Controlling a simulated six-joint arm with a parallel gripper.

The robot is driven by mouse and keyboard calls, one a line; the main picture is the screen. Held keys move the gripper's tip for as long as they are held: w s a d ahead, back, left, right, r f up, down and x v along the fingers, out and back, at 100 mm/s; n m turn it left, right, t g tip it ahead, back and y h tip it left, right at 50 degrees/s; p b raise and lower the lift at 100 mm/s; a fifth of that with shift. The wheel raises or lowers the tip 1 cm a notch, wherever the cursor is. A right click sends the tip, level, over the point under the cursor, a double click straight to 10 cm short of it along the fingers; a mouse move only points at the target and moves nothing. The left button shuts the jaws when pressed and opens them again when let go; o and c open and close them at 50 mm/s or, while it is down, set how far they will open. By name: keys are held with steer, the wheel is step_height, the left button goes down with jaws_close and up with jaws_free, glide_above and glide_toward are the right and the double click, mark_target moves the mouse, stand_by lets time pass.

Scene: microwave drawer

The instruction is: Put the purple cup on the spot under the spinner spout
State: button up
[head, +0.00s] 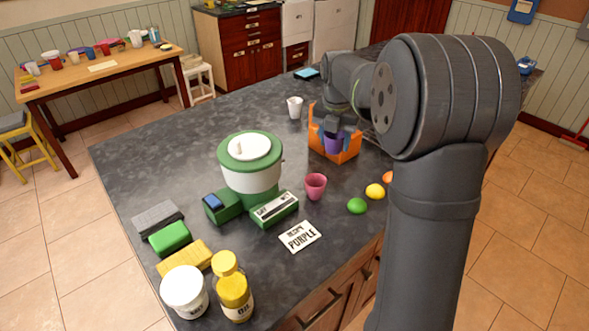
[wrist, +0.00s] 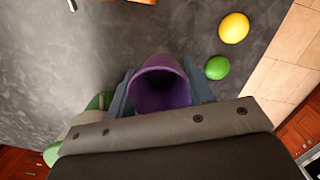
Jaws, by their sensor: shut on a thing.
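My gripper (head: 334,131) is shut on the purple cup (wrist: 163,85), which also shows in the head view (head: 333,144), in front of an orange holder (head: 347,156). In the wrist view I look into the cup's open mouth between the two fingers. I cannot tell its height above the counter. The green-and-white spinner (head: 250,177) stands to the left of my gripper, and part of its green body shows at lower left in the wrist view (wrist: 98,103). I cannot clearly make out its spout or the spot under it.
A pink cup (head: 316,186) stands right of the spinner. A lime (head: 357,206) and a lemon (head: 375,191) lie farther right. A card reading "PURPLE" (head: 300,236) lies in front. Sponges, a white tub (head: 184,290) and a yellow bottle (head: 233,290) occupy the front left.

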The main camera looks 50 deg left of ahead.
glide_above(295, 170)
steer(key=f, duration=0.6)
steer(key=shift+s+d+f, duration=0.15)
steer(key=shift+s+f, duration=0.1)
steer(key=shift+f, duration=2.15)
steer(key=shift+f, duration=0.1)
steer(key=o, duration=1)
steer(key=shift+c, duration=0.2)
step_height(295, 170, up, 12)
steer(key=s, duration=0.1)
steer(key=shift+s+d, duration=0.15)
steer(key=shift+d, duration=0.15)
